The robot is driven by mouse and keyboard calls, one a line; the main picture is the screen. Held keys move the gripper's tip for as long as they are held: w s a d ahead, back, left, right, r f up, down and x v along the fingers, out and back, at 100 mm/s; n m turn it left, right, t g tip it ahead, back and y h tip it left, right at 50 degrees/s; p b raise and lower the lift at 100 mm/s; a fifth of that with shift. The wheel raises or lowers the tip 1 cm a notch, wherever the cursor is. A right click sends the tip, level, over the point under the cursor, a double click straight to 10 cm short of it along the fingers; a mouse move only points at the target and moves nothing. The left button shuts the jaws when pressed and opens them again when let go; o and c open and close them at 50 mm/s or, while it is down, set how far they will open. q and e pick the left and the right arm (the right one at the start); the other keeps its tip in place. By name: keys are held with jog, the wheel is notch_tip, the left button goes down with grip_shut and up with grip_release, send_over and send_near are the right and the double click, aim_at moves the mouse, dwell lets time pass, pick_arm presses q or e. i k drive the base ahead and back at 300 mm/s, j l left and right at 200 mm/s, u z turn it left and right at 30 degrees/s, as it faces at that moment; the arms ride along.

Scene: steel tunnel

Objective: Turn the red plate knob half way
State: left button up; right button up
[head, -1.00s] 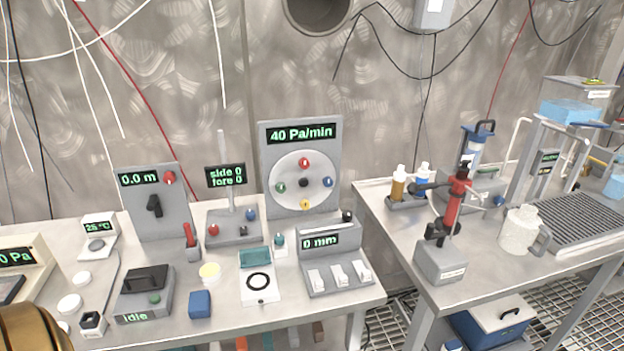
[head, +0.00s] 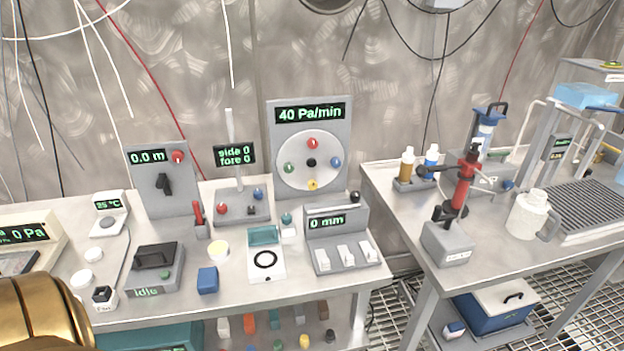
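The red plate knob (head: 313,142) is at the top of a pale round plate (head: 294,178) on a grey upright panel (head: 279,112). A green knob (head: 289,168), a blue knob (head: 335,162) and a yellow knob (head: 312,184) share the plate, with a black knob (head: 311,162) at its centre. The panel's display reads "40 Pa/min". A brass part of my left arm fills the lower left corner, far from the plate. The fingers of neither gripper are in view.
Before the panel stand a switch box (head: 338,224) reading "0 mm", a white pad with a black ring (head: 266,264), a blue block (head: 208,280) and a joystick box (head: 243,206). Another red knob (head: 178,156) is on the "0.0 m" panel. A red clamp stand (head: 463,180) occupies the right table.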

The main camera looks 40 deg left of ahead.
aim_at(312, 143)
jog(key=u, duration=1.35)
